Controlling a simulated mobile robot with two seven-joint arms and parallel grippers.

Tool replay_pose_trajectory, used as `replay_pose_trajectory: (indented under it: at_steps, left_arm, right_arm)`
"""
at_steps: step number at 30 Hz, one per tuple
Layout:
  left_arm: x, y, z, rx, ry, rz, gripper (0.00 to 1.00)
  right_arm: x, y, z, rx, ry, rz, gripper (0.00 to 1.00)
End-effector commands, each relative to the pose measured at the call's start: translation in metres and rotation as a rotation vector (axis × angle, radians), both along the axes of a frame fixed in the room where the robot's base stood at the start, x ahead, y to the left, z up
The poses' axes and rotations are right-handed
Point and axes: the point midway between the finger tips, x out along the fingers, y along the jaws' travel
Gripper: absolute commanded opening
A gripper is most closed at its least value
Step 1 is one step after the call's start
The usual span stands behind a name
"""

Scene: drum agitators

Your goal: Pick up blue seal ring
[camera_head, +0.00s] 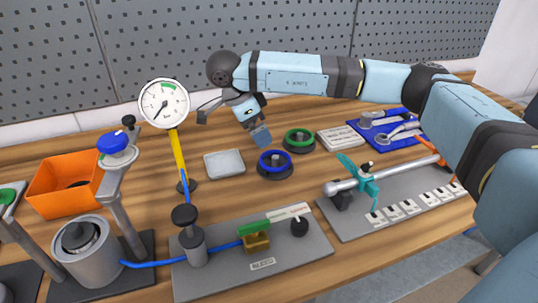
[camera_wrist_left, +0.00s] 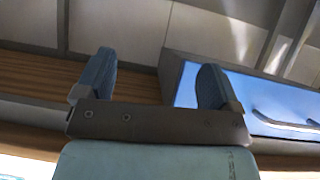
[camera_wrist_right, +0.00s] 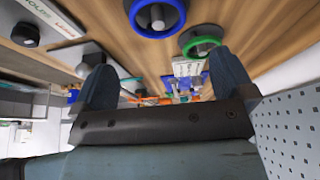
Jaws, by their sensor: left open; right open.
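The blue seal ring (camera_head: 275,159) sits on a dark round holder on the wooden table, in the middle of the head view. It also shows at the top of the right wrist view (camera_wrist_right: 157,14). My right gripper (camera_head: 258,132) is open and empty above the table, just behind and left of the blue ring, not touching it. Its spread fingers show in the right wrist view (camera_wrist_right: 163,75). My left gripper (camera_wrist_left: 155,78) is open and empty in its wrist view, away from the table items; it is not in the head view.
A green ring (camera_head: 299,137) on a similar holder stands close behind and right of the blue one. A pale square plate (camera_head: 224,164) lies to the left. The pressure gauge (camera_head: 164,103) stands behind left; a valve plate (camera_head: 318,256) lies in front. An orange bin (camera_head: 62,186) is far left.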

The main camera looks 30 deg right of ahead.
Motion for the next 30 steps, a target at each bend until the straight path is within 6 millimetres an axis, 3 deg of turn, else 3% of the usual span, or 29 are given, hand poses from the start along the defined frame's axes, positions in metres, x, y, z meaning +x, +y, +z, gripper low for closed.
replay_pose_trajectory:
  at_steps: [7,16,24,30]
  left_arm:
    - [-0.003,-0.001,-0.006,0.002,0.008,-0.002,0.88]
    - [0.002,-0.001,0.003,-0.001,-0.012,-0.002,0.88]
    - [0.002,-0.001,0.0,0.001,-0.013,-0.002,0.88]
    - [0.001,-0.001,0.0,0.001,-0.011,-0.003,0.88]
  right_arm:
    - [-0.004,-0.016,-0.039,-0.001,0.002,-0.001,1.0]
    - [-0.007,-0.025,-0.058,0.0,0.003,-0.001,1.0]
    - [-0.012,-0.04,-0.092,0.0,0.003,-0.001,1.0]
    - [-0.012,-0.041,-0.095,0.0,0.002,-0.001,1.0]
